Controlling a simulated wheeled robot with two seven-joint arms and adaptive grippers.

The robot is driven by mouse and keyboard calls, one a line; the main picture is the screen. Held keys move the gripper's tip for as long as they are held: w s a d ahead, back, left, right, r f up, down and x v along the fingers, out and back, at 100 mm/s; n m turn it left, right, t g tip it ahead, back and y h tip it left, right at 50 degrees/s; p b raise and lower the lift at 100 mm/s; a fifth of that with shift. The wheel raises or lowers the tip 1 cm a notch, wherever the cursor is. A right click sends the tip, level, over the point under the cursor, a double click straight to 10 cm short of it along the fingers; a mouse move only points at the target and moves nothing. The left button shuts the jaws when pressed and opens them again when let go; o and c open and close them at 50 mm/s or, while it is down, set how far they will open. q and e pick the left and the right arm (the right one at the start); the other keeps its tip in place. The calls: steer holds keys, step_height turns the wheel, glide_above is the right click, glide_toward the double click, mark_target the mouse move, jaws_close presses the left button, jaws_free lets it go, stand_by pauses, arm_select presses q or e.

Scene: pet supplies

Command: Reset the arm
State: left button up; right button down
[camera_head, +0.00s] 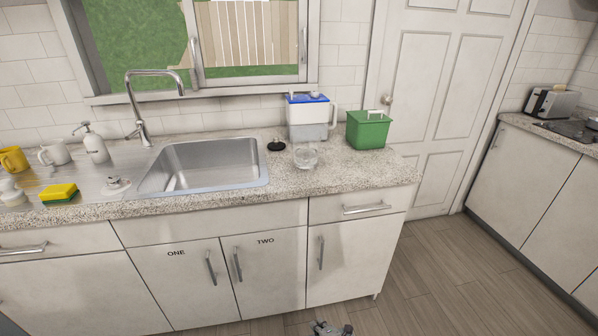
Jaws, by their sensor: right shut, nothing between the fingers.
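My right gripper (332,329) shows at the bottom edge of the head view, low in front of the cabinets and over the floor. It is shut with nothing between its fingers, and it is apart from the counter. Most of the right arm is out of the picture. My left gripper and left arm are not in view.
The granite counter (370,176) holds a sink (200,165), a green container (368,130), a blue-lidded white container (309,117), a glass bowl (305,156), a soap bottle (95,146) and a sponge (59,194). Cabinet handles stick out. The wooden floor (450,280) at right is clear.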

steer(key=s+d+f+m+g+h+p, duration=0.25)
steer(key=s+d+f+m, duration=0.35)
steer(key=s+d, duration=0.35)
steer(key=s+d+f+m+g+h+p, duration=0.25)
steer(key=s+d+f+m, duration=0.45)
steer(key=s, duration=0.4)
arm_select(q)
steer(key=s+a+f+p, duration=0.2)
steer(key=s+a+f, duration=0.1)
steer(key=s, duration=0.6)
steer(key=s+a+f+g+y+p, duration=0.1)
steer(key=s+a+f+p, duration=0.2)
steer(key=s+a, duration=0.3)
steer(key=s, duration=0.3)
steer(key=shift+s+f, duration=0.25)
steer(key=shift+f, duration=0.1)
arm_select(e)
steer(key=s+d+m+g, duration=0.2)
steer(key=s+d+m, duration=0.1)
steer(key=s, duration=0.9)
steer(key=s+d+f+m+g, duration=0.1)
steer(key=s+d+m, duration=0.3)
steer(key=s, duration=0.7)
steer(key=shift+s+d+g, duration=0.4)
steer(key=shift+d, duration=0.7)
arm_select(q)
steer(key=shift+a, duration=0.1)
